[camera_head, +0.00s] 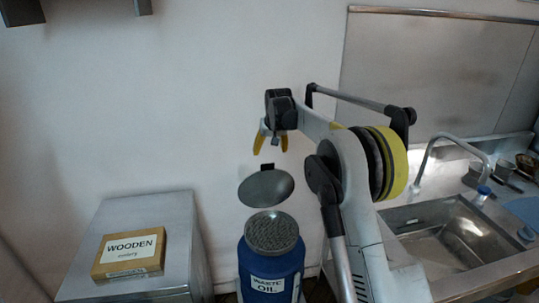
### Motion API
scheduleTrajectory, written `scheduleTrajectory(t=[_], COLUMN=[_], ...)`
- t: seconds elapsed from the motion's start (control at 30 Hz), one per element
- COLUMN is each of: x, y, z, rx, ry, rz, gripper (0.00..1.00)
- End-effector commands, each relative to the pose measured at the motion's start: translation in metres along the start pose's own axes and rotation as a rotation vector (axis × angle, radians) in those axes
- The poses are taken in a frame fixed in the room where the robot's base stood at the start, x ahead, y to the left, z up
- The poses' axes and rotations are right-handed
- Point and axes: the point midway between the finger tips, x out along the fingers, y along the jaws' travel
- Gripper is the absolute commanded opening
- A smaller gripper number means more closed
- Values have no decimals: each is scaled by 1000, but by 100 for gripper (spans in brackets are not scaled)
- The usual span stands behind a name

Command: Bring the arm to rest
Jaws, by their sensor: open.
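My arm rises from the lower right and reaches up and over to the left. My gripper (270,147), with yellow fingers, hangs pointing down in front of the wall. Its fingers are apart and nothing shows between them. It is above a round grey disc (266,188) and a blue container labelled "WASTE OIL" (271,269), touching neither.
A metal cabinet (190,225) at the lower left bears a box labelled "WOODEN" (129,253). A steel sink (445,235) with a curved tap (427,160) is at the right, behind my arm. The wall area left of my gripper is clear.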

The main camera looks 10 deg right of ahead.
Motion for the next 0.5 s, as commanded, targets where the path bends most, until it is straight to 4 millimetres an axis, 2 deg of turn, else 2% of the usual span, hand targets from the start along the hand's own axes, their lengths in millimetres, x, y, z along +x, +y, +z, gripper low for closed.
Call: scheduleTrajectory(t=[0.33, 0.43, 0.5], x=[-5, -21, -42], y=[0, 0, 0], z=[1, 9, 20], rx=[0, 0, 0], ry=[1, 7, 14], rz=[0, 0, 0], gripper=[76, 76, 76])
